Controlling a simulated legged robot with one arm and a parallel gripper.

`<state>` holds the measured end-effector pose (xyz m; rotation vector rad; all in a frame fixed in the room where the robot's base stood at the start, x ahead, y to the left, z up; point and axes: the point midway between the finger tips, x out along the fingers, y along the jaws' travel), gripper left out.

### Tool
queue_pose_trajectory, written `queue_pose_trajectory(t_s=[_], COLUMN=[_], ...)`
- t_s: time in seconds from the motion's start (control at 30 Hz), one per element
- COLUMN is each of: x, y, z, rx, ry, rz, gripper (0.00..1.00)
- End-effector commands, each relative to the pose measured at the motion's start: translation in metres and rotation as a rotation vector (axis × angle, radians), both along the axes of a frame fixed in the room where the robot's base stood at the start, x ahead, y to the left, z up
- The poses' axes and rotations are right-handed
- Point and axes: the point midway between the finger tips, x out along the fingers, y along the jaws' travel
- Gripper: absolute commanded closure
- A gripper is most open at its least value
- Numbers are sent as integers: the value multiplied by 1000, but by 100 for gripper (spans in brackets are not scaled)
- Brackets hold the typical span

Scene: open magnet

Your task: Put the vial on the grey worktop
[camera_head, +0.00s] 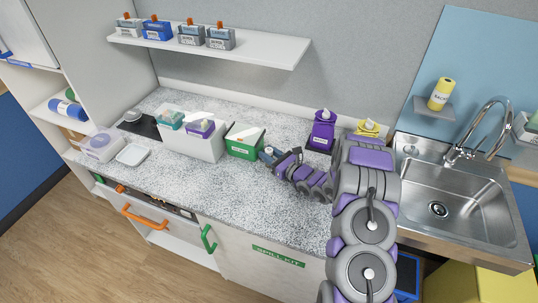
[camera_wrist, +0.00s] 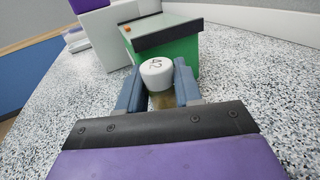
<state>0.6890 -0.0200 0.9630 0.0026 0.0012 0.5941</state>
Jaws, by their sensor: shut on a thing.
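The vial (camera_wrist: 157,73) has a white cap with dark writing and a dull amber body partly hidden by my gripper. My gripper (camera_wrist: 158,90) is shut on it, one blue-grey finger on each side. The vial looks roughly upright, cap up. In the head view my gripper (camera_head: 268,155) is low over the speckled grey worktop (camera_head: 240,190), just right of the green box; the vial is too small to make out there. The worktop also shows in the wrist view (camera_wrist: 85,105). I cannot tell whether the vial's base touches it.
The green box (camera_head: 245,142) stands close beyond the gripper, with a white bin (camera_head: 195,143) to its left. A purple container (camera_head: 323,130) stands behind my arm, and a sink (camera_head: 450,200) is at right. The worktop's front middle is clear.

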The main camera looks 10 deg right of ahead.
Motion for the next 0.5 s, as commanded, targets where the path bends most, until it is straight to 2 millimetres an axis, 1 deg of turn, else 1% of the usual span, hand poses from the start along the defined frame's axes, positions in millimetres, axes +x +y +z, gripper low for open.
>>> queue_pose_trajectory(t_s=[0.27,0.3,0.5], x=[0,0,0], y=[0,0,0], z=[-1,0,-1], rx=[1,0,1], ry=[-1,-1,-1], rz=[-1,-1,-1], gripper=[100,62,43])
